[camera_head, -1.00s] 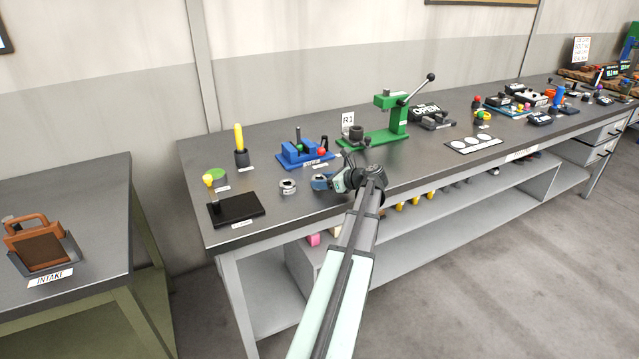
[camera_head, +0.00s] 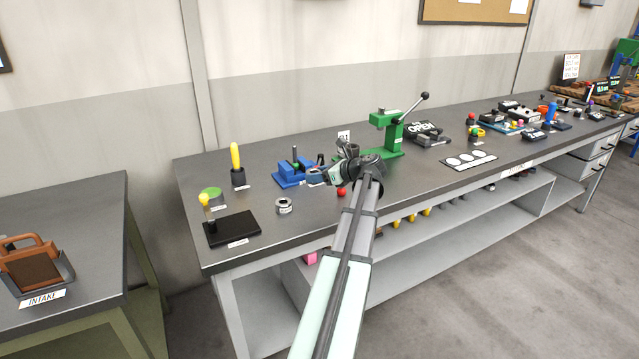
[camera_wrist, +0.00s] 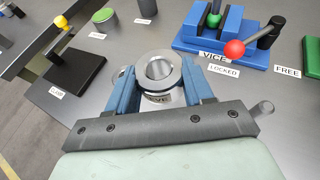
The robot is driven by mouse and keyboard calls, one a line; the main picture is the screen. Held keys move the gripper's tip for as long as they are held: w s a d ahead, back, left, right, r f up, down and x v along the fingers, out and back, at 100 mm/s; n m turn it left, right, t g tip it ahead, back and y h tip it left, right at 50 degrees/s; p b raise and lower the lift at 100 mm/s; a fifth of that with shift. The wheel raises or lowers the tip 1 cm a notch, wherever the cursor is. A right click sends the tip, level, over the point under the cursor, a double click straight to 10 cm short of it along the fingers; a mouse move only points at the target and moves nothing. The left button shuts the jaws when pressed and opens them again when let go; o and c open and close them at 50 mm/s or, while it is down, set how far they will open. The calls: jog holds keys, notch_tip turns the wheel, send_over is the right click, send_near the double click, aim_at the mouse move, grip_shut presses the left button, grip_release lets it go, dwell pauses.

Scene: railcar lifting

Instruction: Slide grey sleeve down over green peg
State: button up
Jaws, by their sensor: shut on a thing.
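My gripper (camera_wrist: 160,82) is shut on a grey ring-shaped sleeve (camera_wrist: 176,69), held between its blue fingers with the hole facing up. In the head view my gripper (camera_head: 316,177) is beside the right end of the blue vice (camera_head: 288,181). In the wrist view the vice (camera_wrist: 190,40) stands beyond the sleeve to the right, apart from it, with a label reading LOCKED. A green piece (camera_wrist: 214,20), likely the green peg, stands in the vice, with a dark rod above it. The sleeve is not clear in the head view.
Another grey ring (camera_head: 284,206) lies on the bench. A black plate with a yellow-topped post (camera_head: 205,200) stands left, a green press (camera_head: 388,135) right. Bare bench (camera_head: 300,228) lies in front.

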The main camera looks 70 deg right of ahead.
jog(key=w+r+n+y, duration=0.1)
jog(key=w+r, duration=0.2)
jog(key=w, duration=0.3)
jog(key=w+d+r, duration=0.3)
jog(key=d, duration=0.5)
jog(key=w+d+r+m+h, duration=0.1)
jog(key=w+d+r, duration=0.3)
jog(key=d, duration=0.4)
jog(key=shift+f, duration=0.1)
jog(key=shift+f, duration=2.45)
jog(key=shift+a+f, duration=0.1)
jog(key=shift+f, duration=2.75)
dwell(0.4)
